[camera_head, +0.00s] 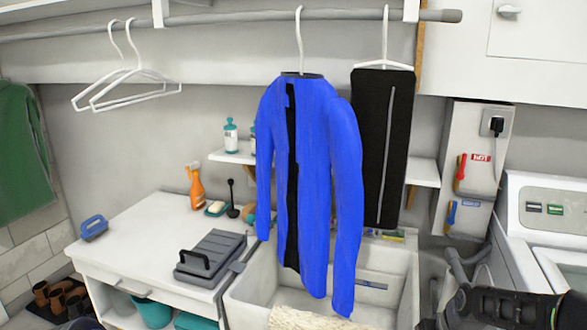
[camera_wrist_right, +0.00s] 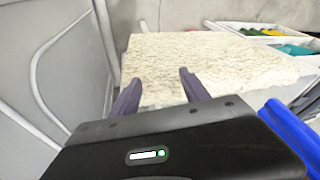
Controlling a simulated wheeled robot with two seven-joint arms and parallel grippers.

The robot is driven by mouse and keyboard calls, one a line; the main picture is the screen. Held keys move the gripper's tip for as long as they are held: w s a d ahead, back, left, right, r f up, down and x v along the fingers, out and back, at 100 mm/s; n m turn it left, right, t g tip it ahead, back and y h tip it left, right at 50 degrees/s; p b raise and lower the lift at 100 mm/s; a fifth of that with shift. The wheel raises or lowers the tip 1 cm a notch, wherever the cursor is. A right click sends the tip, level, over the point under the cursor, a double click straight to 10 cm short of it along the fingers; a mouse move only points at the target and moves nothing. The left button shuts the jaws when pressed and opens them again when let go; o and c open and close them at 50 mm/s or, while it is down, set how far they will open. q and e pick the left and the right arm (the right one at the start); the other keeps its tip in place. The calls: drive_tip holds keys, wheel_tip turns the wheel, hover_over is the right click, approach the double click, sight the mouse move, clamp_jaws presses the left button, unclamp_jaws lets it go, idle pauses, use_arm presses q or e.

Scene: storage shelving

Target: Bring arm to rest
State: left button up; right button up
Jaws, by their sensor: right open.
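My right gripper (camera_wrist_right: 162,92) is open in the right wrist view, its two dark fingers apart with nothing held between them. A pale, rough-textured block (camera_wrist_right: 222,60) lies beyond the fingertips; I cannot tell the exact gap. Part of a similar pale thing shows at the bottom edge of the head view (camera_head: 310,318). My dark right arm (camera_head: 500,308) enters at the lower right of the head view, beside the washing machine. My left arm and gripper are not in view.
A blue jacket (camera_head: 343,150) and black trousers (camera_head: 385,140) hang from the rail (camera_head: 230,17) over the sink (camera_head: 385,295). Empty white hangers (camera_head: 125,92) hang at left. A counter (camera_head: 140,230) holds a grey case (camera_head: 212,255). The washing machine (camera_head: 520,245) stands close at right.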

drive_tip(key=s+a+f+g+y, duration=0.1)
drive_tip(key=s+a+f, duration=0.4)
drive_tip(key=a+f, duration=0.3)
drive_tip(key=s+a+f+g+y, duration=0.1)
drive_tip(key=s+a+f, duration=0.5)
drive_tip(key=a+f, duration=0.25)
drive_tip(key=s+a+f, duration=0.3)
drive_tip(key=s+a, duration=0.1)
drive_tip(key=s, duration=0.4)
drive_tip(key=s+a+f+p, duration=0.1)
drive_tip(key=s+a+f, duration=0.2)
drive_tip(key=s, duration=0.5)
drive_tip(key=shift+s+a+f+m+g+y, duration=0.3)
drive_tip(key=shift+a+g+y, duration=0.1)
drive_tip(key=shift+w, duration=0.1)
